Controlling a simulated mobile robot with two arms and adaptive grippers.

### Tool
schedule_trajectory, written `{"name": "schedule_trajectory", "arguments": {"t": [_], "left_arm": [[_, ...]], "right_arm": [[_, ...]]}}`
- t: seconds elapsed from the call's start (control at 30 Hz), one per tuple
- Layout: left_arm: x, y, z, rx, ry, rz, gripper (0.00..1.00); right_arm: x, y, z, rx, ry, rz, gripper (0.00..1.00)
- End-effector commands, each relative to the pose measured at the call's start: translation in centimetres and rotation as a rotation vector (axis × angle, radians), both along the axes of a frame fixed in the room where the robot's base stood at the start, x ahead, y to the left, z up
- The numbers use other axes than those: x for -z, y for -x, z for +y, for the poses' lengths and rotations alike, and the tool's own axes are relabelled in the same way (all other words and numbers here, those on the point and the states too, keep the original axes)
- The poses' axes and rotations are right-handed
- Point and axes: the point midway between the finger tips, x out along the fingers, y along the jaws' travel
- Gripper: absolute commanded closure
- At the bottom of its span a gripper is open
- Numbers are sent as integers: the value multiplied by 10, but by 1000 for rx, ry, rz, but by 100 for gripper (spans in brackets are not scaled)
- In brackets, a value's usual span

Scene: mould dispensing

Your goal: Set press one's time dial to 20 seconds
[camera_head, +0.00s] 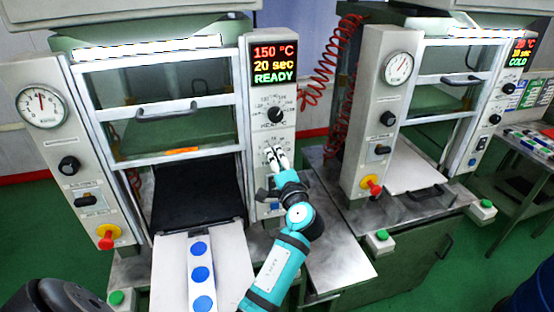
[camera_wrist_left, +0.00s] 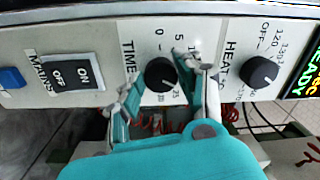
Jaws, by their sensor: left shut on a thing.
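Press one (camera_head: 184,98) is the nearer press on the left. Its display (camera_head: 274,64) reads 150 °C, 20 sec and READY. The black time dial (camera_wrist_left: 161,74) shows in the left wrist view, with a scale marked 0, 5 and higher numbers around it; in the head view it is hidden behind the fingers. My left gripper (camera_head: 276,158) is at the dial on the right-hand panel. In the left wrist view its fingers (camera_wrist_left: 166,80) stand on both sides of the dial, shut on it. My right gripper is not in view.
The heat dial (camera_head: 275,115) sits above the time dial, and the mains switch (camera_wrist_left: 72,74) is on its other side. A white strip with blue discs (camera_head: 200,274) lies in front of press one. A second press (camera_head: 400,110) showing COLD stands to the right.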

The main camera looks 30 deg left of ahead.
Motion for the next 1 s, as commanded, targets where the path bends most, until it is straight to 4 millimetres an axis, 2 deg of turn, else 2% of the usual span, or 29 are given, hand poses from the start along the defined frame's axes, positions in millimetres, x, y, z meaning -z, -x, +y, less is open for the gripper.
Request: {"name": "schedule_trajectory", "arguments": {"t": [0.43,0.47,0.63,0.87,1.0], "left_arm": [[-3,-1,0,2,-11,2,97],[-3,-1,0,2,-11,2,63],[-2,0,0,2,-9,4,41],[-1,0,0,0,-8,5,41],[0,5,-7,2,-6,7,41]], "right_arm": [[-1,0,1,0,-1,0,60],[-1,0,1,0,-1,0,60],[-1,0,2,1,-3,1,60],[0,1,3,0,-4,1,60],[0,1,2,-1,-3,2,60]]}}
